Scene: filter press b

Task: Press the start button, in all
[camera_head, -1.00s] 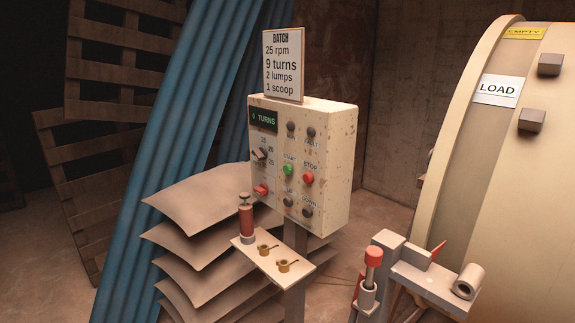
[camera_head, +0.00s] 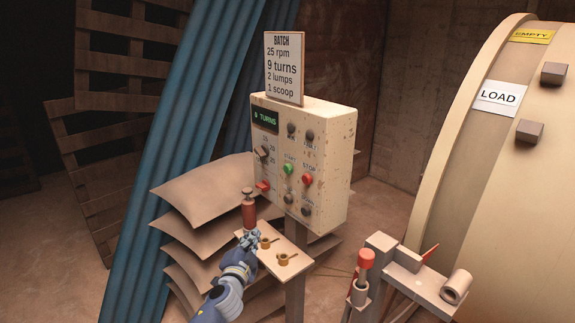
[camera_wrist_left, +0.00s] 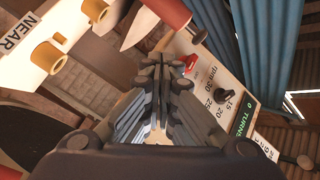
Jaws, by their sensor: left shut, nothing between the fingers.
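The green start button (camera_head: 288,168) is on the front of the cream control box (camera_head: 330,190), left of the red stop button (camera_head: 307,180). The box's small display reads "0 TURNS" in green. My left gripper (camera_head: 250,238) is shut and empty in front of the small shelf, below and left of the start button and apart from it. In the left wrist view the shut fingers (camera_wrist_left: 165,90) point toward the box, with its dial (camera_wrist_left: 222,94) and a red switch (camera_wrist_left: 191,63) beyond them. The start button cannot be made out there. My right gripper is not in view.
A "BATCH" sign (camera_head: 284,70) stands on the box. A large drum (camera_head: 500,150) and a red-topped lever (camera_head: 366,258) are at right. Stacked sacks (camera_head: 205,190) lie behind.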

